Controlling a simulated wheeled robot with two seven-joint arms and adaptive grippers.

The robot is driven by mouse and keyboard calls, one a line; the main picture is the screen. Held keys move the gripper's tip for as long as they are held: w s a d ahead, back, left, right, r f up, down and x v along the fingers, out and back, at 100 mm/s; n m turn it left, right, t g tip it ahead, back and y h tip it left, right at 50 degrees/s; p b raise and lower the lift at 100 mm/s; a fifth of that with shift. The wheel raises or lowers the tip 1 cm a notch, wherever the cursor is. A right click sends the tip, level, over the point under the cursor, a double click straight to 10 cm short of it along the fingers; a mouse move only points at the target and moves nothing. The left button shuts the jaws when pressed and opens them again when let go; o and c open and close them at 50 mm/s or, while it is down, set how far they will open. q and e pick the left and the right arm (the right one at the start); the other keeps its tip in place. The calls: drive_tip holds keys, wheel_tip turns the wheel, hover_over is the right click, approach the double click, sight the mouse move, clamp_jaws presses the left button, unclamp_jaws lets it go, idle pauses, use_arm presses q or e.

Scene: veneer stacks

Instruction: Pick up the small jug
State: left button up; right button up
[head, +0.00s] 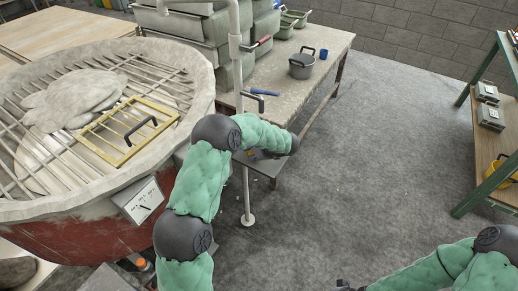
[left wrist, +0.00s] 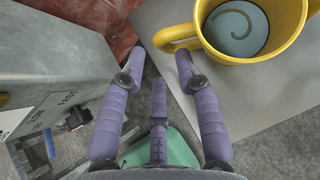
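The small jug, as far as I can tell, is the yellow vessel (left wrist: 277,52) at the top right of the left wrist view. It stands on a grey flat surface, with its handle (left wrist: 172,38) pointing left. Its inside looks blue-grey with a curved mark. My left gripper (left wrist: 160,60) has its purple fingers spread, with the handle just ahead of and between the tips. No contact is clear. In the head view my left arm mostly hides this gripper and the jug; a bit of yellow shows beside the wrist. My right gripper (head: 346,286) is a small dark shape at the bottom edge.
A low grey bench (head: 268,169) stands below the worktable (head: 300,84), which holds a grey pot (head: 302,64) and a blue cup (head: 323,54). A white pole (head: 245,190) rises close to my left arm. A round kiln (head: 90,210) is at left.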

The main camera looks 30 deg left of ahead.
use_arm(q)
drive_tip(key=b+x, duration=0.2)
drive_tip(key=x, duration=0.3)
drive_tip(key=shift+w+a, duration=0.15)
drive_tip(key=shift+w, duration=0.1)
clamp_jaws()
